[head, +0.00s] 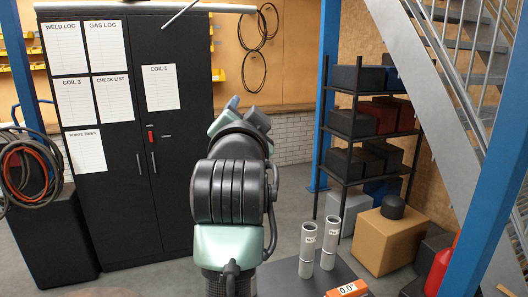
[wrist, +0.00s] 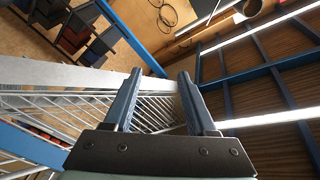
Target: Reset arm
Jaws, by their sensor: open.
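My arm rises in the middle of the head view, and its links hide part of the floor and back wall. My gripper shows in the wrist view (wrist: 160,85), with its two fingers spread apart and nothing between them. It points up toward the stair railing and the roof beams, touching nothing that I can see. In the head view I cannot make out the fingers.
A black cabinet (head: 190,120) with paper sheets stands at left. A loaded shelf (head: 350,127) and metal stairs (head: 430,70) are at right. Grey floor shows between.

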